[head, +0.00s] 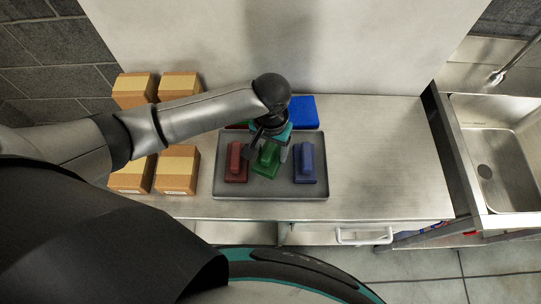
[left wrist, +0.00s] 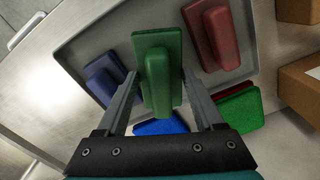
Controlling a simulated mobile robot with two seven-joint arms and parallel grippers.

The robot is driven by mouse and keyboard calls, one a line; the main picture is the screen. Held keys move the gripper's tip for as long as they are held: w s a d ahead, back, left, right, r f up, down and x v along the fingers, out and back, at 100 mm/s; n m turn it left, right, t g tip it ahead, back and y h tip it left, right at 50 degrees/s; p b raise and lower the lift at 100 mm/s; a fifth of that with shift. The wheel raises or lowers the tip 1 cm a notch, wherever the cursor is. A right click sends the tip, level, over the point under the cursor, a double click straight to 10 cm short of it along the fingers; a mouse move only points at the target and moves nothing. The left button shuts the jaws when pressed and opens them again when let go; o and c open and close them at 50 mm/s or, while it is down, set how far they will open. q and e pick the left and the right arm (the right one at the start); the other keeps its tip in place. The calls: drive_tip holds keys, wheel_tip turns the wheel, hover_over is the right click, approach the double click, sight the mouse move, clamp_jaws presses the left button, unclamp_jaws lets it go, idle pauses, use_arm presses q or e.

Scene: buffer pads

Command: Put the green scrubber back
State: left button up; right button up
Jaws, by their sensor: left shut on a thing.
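The green scrubber (head: 265,158) is over the grey tray (head: 286,191), between the red scrubber (head: 236,163) and the blue scrubber (head: 304,164). My left gripper (head: 273,143) is shut on the green scrubber. In the left wrist view the green scrubber (left wrist: 160,75) shows between the two fingers (left wrist: 160,92). I cannot tell whether its underside touches the tray. In that view the blue scrubber (left wrist: 103,77) is on the left and the red scrubber (left wrist: 218,38) on the right. My right gripper is not in view.
Behind the tray lie a blue pad (head: 303,112), a green pad (left wrist: 238,109) and a red piece (left wrist: 233,90), partly hidden by my arm in the head view. Several cardboard boxes (head: 178,170) stand left. The counter's right side (head: 385,150) is clear, before the sink (head: 497,150).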

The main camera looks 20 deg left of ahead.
sight(271, 148)
use_arm(q)
drive_tip(key=shift+f+b, duration=0.3)
drive_tip(key=shift+f, duration=1.65)
drive_tip(key=shift+f, duration=0.15)
drive_tip(key=o, duration=1.5)
drive_tip(key=shift+c, duration=0.2)
wheel_tip(271, 148, up, 12)
drive_tip(key=shift+r+p, duration=0.2)
drive_tip(key=shift+p, duration=0.9)
